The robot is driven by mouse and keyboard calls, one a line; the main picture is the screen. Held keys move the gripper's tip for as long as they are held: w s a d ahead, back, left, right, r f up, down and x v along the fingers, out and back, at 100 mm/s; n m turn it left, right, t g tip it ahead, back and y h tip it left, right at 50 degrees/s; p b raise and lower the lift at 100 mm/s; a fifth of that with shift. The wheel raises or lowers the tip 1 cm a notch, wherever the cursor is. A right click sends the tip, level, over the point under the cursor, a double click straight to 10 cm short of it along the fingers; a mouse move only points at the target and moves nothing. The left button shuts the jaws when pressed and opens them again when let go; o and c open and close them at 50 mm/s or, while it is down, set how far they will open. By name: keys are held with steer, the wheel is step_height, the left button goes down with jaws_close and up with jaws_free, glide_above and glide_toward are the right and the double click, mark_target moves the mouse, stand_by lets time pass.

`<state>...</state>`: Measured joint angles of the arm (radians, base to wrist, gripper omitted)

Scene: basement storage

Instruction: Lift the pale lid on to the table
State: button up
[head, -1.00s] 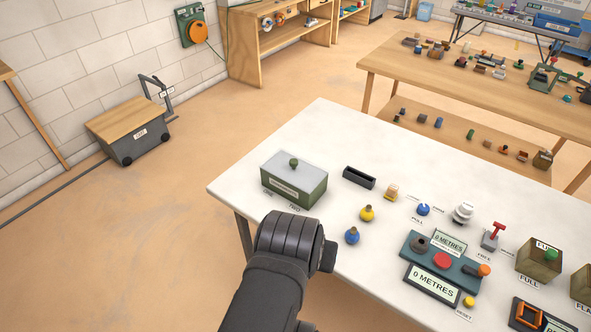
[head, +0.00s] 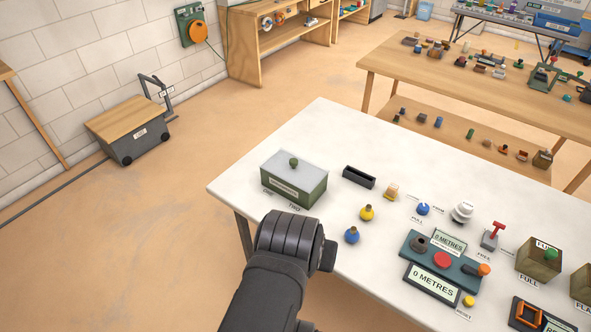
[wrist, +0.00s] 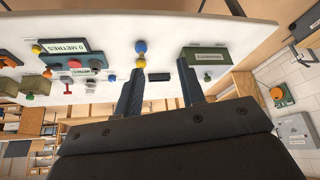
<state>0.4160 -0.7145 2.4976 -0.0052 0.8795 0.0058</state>
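The pale lid (head: 313,162) has a dark green knob (head: 294,162). It sits on a green box (head: 300,196) at the left end of the white table (head: 320,122). The box also shows in the wrist view (wrist: 208,62), beside the right finger. My gripper (wrist: 160,66) is open and empty in the wrist view, its two dark fingers apart and pointing toward the table. In the head view my dark arm is in front of the table's near edge, and the fingers are hidden there.
A black tray (head: 359,177) lies right of the box. Yellow (head: 367,213) and blue (head: 352,235) knobbed pieces stand nearer the front edge. A control panel (head: 442,260) and labelled blocks fill the right side. The table behind the box and tray is bare.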

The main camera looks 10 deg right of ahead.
steer(key=o, duration=0.3)
